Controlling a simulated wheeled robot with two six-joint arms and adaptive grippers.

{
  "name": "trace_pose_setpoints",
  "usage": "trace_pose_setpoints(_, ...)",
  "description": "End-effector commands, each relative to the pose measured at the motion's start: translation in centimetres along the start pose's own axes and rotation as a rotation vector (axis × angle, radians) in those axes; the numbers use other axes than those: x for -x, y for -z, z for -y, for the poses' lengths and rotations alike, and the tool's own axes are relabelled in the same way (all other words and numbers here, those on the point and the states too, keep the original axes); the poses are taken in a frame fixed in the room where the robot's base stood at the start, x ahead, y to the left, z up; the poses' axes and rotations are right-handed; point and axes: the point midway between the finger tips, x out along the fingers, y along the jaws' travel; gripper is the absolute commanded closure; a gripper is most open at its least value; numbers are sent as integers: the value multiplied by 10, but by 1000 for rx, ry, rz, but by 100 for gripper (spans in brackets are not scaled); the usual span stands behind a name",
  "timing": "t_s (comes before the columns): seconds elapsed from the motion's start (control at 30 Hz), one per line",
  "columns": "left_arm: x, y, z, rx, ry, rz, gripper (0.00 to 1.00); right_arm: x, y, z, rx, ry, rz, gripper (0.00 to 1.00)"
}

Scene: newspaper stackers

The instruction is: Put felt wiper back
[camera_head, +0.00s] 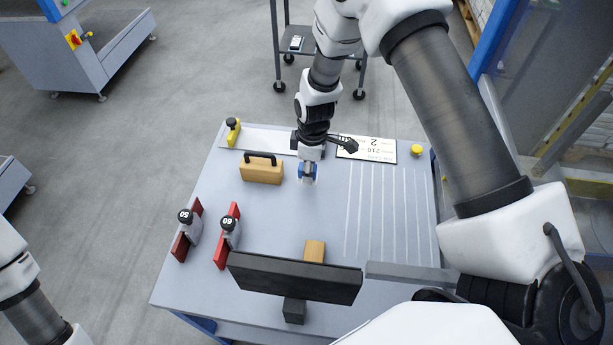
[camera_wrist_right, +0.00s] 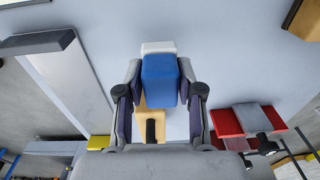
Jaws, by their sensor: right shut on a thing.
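The felt wiper, a blue block with a white layer at one end, is between the fingers of my right gripper (camera_head: 308,179). In the right wrist view the blue block (camera_wrist_right: 160,80) fills the gap between the fingers, with its white layer (camera_wrist_right: 158,47) at the far end. My right gripper is shut on it over the back middle of the grey table (camera_head: 270,215). Whether the wiper touches the tabletop cannot be told. My left arm shows only in part at the lower left, and its gripper is out of view.
A wooden block with a black handle (camera_head: 262,172) stands left of the wiper. Two red-based weights (camera_head: 187,232) (camera_head: 228,238) stand at the left. A small wooden block (camera_head: 315,250) lies near a dark panel (camera_head: 295,278). A sign (camera_head: 367,148) and a yellow knob (camera_head: 416,150) are at the back right.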

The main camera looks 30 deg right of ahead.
Motion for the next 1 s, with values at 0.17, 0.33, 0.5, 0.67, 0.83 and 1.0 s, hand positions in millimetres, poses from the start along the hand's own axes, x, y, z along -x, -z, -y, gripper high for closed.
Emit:
trace_pose_setpoints(0.17, 8, 0, 0, 0, 0, 0, 100, -19, 4, 3, -3, 4, 2, 100)
trace_pose_setpoints(0.33, 11, 0, 0, 0, 0, 0, 100, -36, 4, 1, -3, 2, -1, 100)
trace_pose_setpoints(0.5, 9, 0, 0, 0, 0, 0, 100, -37, 4, 1, -3, 1, -1, 100)
trace_pose_setpoints(0.67, 9, 0, 0, 0, 0, 0, 100, -37, 3, 1, -3, 1, -1, 38)
trace_pose_setpoints(0.83, 9, 0, 0, 0, 0, 0, 100, -37, 3, 1, -3, 2, -1, 38)
trace_pose_setpoints(1.0, 9, 0, 0, 0, 0, 0, 100, -33, 4, 1, -3, 1, -2, 38)
